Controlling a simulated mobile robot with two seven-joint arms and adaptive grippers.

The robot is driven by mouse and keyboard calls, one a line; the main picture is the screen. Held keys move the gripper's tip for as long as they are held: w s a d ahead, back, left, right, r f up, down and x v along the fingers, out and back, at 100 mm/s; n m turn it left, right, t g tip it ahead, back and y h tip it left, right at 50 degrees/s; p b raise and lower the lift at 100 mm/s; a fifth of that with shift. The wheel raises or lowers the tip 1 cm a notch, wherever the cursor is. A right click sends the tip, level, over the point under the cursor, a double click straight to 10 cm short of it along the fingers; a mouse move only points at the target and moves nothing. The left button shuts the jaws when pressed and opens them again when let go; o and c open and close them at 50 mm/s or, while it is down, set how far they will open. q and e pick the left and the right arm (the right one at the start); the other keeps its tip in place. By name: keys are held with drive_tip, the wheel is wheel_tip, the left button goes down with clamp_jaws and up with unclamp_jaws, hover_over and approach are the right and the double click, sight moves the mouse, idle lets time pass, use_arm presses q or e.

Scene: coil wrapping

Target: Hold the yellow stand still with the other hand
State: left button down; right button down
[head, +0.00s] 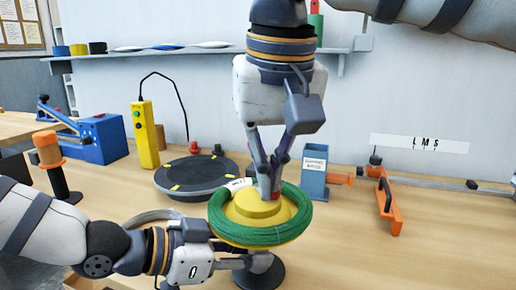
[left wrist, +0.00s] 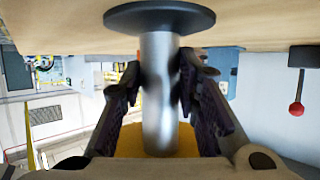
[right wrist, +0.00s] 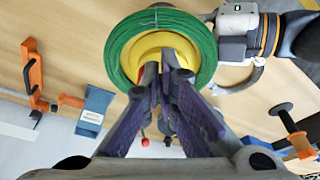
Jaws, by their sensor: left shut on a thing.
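The yellow stand (head: 258,208) stands upright on the table, with a green wire coil (head: 222,222) with a white tag lying around its yellow top. My left gripper (head: 250,262) comes in low from the left, under the coil. In the left wrist view, its fingers are shut on the stand's metal post (left wrist: 160,85), between the dark round base (left wrist: 160,16) and the yellow top (left wrist: 160,145). My right gripper (head: 268,192) points down at the middle of the yellow top. Its fingertips (right wrist: 166,66) are close together; what is between them is hidden.
A dark turntable (head: 197,175) and a yellow handheld box (head: 146,135) stand behind and left. A blue bin (head: 313,172) and an orange clamp (head: 388,205) are to the right. The right front table is clear. An orange-topped post (head: 47,150) stands far left.

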wheel_tip(320, 180, up, 5)
drive_tip(key=shift+f, duration=0.1)
drive_tip(key=shift+w+d+f, duration=0.2)
drive_tip(key=shift+d+f, duration=0.25)
drive_tip(key=shift+f, duration=0.55)
drive_tip(key=shift+w+d+f, duration=0.15)
drive_tip(key=shift+d+f, duration=0.25)
drive_tip(key=shift+f, duration=0.6)
drive_tip(key=shift+w+d+f, duration=0.2)
drive_tip(key=shift+d+f, duration=0.25)
drive_tip(key=shift+f, duration=0.55)
